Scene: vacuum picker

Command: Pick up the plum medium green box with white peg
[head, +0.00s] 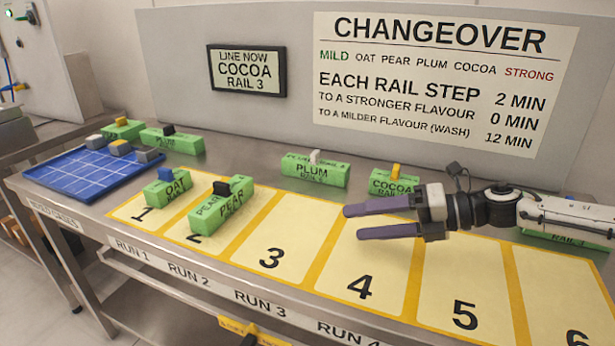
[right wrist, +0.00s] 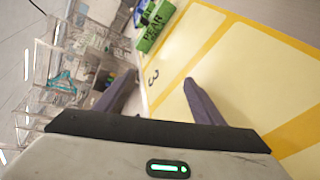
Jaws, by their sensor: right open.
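The plum box (head: 315,171) is a green block labelled PLUM with a white peg (head: 315,156) on top. It stands on the steel table behind the numbered slots, near slots 3 and 4. My right gripper (head: 348,222) is open and empty over slot 4, in front of and to the right of the plum box, apart from it. In the right wrist view the open fingers (right wrist: 152,95) show with nothing between them but slot 3 and the table edge. The plum box is not in the right wrist view. My left gripper is not in view.
The oat box (head: 168,190) is in slot 1 and the pear box (head: 222,205) in slot 2. The cocoa box (head: 393,183) stands right of the plum box. A blue tray (head: 75,178) is at the left. Slots 3 and 5 are empty. A panel (head: 250,60) rises behind.

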